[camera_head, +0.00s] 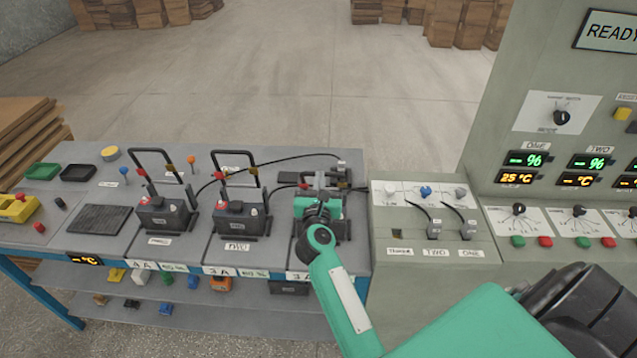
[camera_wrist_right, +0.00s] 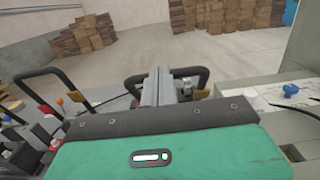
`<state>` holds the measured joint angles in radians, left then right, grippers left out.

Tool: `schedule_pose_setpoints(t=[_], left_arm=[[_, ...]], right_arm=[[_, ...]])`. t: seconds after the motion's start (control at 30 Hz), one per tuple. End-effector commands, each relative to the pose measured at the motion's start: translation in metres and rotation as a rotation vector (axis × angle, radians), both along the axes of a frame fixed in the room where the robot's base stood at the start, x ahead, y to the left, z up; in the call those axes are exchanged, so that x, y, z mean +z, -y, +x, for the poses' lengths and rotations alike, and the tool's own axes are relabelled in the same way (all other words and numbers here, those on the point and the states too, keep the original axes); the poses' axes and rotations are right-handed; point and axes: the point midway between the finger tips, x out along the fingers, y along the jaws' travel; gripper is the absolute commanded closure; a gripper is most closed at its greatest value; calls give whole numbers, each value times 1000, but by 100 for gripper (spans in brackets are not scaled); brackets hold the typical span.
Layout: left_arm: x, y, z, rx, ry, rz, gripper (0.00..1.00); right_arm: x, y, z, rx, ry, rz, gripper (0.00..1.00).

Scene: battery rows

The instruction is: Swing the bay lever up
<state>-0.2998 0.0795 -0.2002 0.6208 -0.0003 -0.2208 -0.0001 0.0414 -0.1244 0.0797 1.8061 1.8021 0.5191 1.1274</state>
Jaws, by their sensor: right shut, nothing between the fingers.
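My right gripper (camera_head: 320,184) is at the third bay, at the right end of the bench, with its fingers pressed together and empty. Its fingers also show in the right wrist view (camera_wrist_right: 158,86), in front of a black bar lever (camera_wrist_right: 202,76) that shows on both sides of them. I cannot tell whether they touch it. In the head view my green hand hides most of this bay and its lever. The left bay lever (camera_head: 152,152) and the middle bay lever (camera_head: 234,154) stand up behind their batteries. My left gripper is not in view.
The left battery (camera_head: 165,217) and middle battery (camera_head: 240,223) sit in their bays. Black cables run across the bench back. A grey console (camera_head: 385,242) with plugs and knobs stands close on the right, with a tall display panel (camera_head: 500,130) behind it.

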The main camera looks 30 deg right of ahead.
Motion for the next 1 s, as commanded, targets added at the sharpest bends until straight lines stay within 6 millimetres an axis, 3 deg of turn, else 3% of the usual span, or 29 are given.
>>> schedule_pose_setpoints(t=[0.03, 0.2, 0.5, 1.0], left_arm=[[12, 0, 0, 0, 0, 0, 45], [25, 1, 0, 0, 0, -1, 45], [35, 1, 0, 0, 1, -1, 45], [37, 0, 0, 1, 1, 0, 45]], right_arm=[[10, 3, 4, -2, 0, 0, 100], [21, 14, 20, -2, 1, 0, 100], [32, 30, 44, -1, 1, 0, 100], [33, 34, 51, 0, 1, -1, 100]])
